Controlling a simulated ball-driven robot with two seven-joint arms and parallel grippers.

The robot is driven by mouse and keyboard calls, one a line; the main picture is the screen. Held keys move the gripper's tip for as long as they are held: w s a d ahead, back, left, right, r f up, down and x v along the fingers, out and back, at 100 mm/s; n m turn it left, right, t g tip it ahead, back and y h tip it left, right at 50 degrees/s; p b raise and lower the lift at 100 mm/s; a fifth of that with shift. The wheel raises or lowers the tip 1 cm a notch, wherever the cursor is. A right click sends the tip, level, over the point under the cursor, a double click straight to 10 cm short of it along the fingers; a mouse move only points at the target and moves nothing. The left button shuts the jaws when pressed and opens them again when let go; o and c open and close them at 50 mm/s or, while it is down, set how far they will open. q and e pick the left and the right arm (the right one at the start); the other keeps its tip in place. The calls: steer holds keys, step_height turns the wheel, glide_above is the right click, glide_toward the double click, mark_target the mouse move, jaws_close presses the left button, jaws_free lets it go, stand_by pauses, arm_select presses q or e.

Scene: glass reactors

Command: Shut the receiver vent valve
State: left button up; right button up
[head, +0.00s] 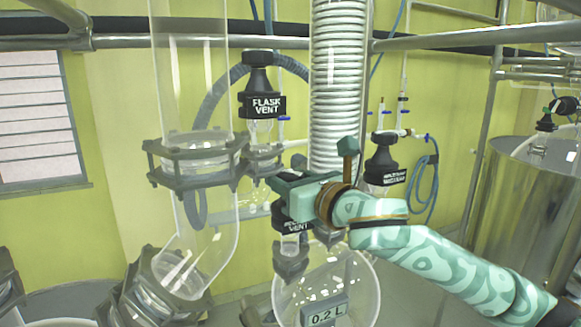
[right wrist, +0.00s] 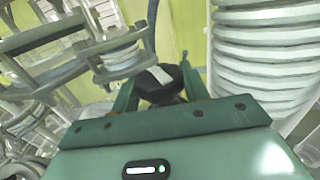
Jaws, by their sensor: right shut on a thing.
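The receiver vent valve (head: 297,226) is a black valve with a partly covered label on which "VENT" can be read. It sits left of the white coil, above a round glass vessel. My right gripper (head: 283,188) is at the top of this valve and hides its knob in the head view. In the right wrist view, the black knob (right wrist: 158,78) with a white bar mark lies between the two green fingers, and the gripper is shut on it. My left gripper is not in view.
The flask vent valve (head: 261,104) stands up and to the left. Another labelled black valve (head: 384,165) is to the right, behind my arm. The white coil (head: 337,85) stands close behind my gripper. A clear glass vessel with a "0.2 L" display (head: 325,314) is below.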

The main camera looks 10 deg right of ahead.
steer(key=m+h+p, duration=0.2)
steer(key=h+p, duration=0.1)
steer(key=h, duration=0.1)
steer(key=m+h+p, duration=0.3)
steer(key=h+p, duration=0.1)
steer(key=m+h+p, duration=0.3)
steer(key=h+p, duration=0.1)
steer(key=shift+a+r+t, duration=0.15)
steer(key=shift+r+t, duration=0.05)
steer(key=shift+t, duration=0.1)
steer(key=shift+f+m+g+h+p, duration=0.1)
steer(key=shift+m+g+h+p, duration=0.4)
steer(key=shift+h, duration=0.5)
steer(key=shift+f+m+g+h+p, duration=0.1)
steer(key=shift+m+g+h+p, duration=0.2)
steer(key=shift+m+h+p, duration=0.45)
steer(key=shift+h, duration=0.35)
steer(key=o, duration=0.7)
